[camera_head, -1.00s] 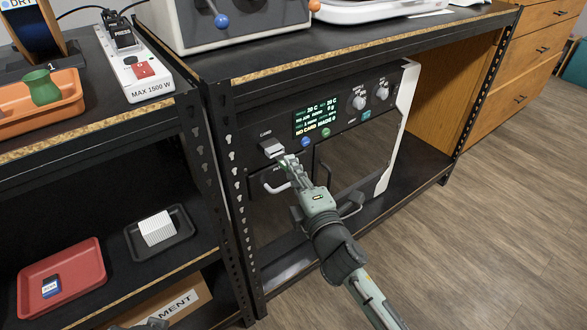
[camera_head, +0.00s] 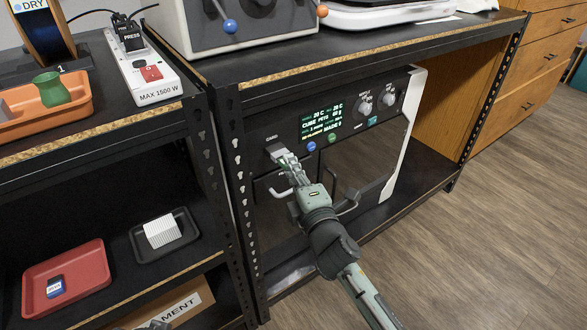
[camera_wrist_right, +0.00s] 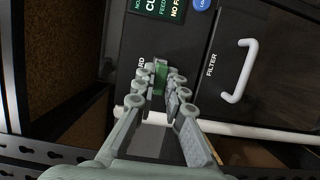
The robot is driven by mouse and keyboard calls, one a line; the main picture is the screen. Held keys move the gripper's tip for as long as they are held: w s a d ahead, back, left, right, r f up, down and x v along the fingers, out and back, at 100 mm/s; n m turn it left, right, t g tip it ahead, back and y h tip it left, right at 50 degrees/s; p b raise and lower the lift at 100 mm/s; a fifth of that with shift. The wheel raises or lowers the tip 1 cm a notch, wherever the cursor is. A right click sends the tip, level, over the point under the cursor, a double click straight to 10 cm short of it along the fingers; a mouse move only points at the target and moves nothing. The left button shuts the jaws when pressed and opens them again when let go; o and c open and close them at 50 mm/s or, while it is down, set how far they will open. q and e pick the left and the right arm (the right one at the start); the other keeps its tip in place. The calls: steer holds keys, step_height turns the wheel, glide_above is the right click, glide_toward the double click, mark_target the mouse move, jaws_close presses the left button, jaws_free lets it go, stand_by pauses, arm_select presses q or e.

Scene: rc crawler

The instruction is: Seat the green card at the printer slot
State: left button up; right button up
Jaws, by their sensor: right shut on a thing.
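The printer (camera_head: 350,165) stands on the middle shelf, its display (camera_head: 321,123) lit and reading a cube line with PETG. The card slot (camera_head: 274,149) is at the left of its front panel. My right gripper (camera_head: 286,160) is at this slot. In the right wrist view, my right gripper (camera_wrist_right: 160,88) is shut on the green card (camera_wrist_right: 160,76), which stands between the fingertips against the panel. How deep the card sits is hidden by the fingers. A dark sliver at the bottom edge of the head view may be my left gripper (camera_head: 155,325).
White handles (camera_wrist_right: 240,72) stick out below the panel near my right gripper. A shelf post (camera_head: 235,190) stands close on the left. A red tray (camera_head: 88,254) with a small blue card (camera_head: 55,287) and a black tray (camera_head: 187,240) with a white block (camera_head: 161,231) are on the left shelf.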

steer(key=o, duration=0.8)
steer(key=v, duration=1.2)
